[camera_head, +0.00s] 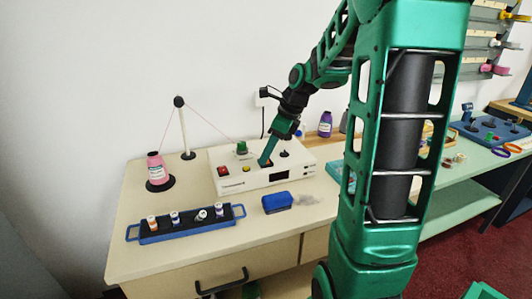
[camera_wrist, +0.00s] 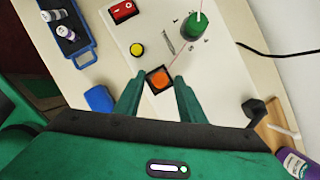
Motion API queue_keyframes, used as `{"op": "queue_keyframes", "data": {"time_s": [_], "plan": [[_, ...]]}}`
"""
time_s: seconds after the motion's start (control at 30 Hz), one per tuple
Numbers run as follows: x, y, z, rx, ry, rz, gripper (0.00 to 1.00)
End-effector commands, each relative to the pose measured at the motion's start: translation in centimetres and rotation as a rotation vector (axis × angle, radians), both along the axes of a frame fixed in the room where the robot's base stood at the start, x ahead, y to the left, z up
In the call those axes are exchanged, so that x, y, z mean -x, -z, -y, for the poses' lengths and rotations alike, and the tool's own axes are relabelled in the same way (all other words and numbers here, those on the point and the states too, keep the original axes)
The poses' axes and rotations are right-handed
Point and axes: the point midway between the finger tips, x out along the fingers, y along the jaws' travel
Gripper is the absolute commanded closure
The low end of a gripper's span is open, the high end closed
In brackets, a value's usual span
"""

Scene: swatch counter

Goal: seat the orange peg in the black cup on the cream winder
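The cream winder (camera_head: 230,185) is a box on the counter, and its top also shows in the wrist view (camera_wrist: 142,22). In the wrist view the orange peg (camera_wrist: 158,79) shows as an orange top framed by the square black cup (camera_wrist: 149,89). How deep it sits cannot be told. My gripper (camera_wrist: 160,82) is open, with one finger on each side of the cup and a gap between each finger and the orange. In the head view my gripper (camera_head: 265,160) is low over the winder's top, and the peg is mostly hidden there.
On the winder are a red switch (camera_wrist: 123,11), a yellow button (camera_wrist: 137,49) and a green spool (camera_wrist: 194,25). A blue rack (camera_head: 185,229) of small spools and a blue block (camera_head: 277,202) lie in front. A pink cone (camera_head: 156,170) and purple bottle (camera_head: 325,124) stand nearby.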

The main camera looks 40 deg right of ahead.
Motion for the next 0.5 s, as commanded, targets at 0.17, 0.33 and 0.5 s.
{"op": "queue_keyframes", "data": {"time_s": [0.17, 0.33, 0.5], "plan": [[0.0, 0.0, 0.0, 0.000, 0.000, 0.000, 0.60], [0.0, -0.2, 0.0, 0.001, 0.000, 0.001, 0.60], [0.5, -1.9, 0.5, 0.002, 0.000, 0.003, 0.60]]}}
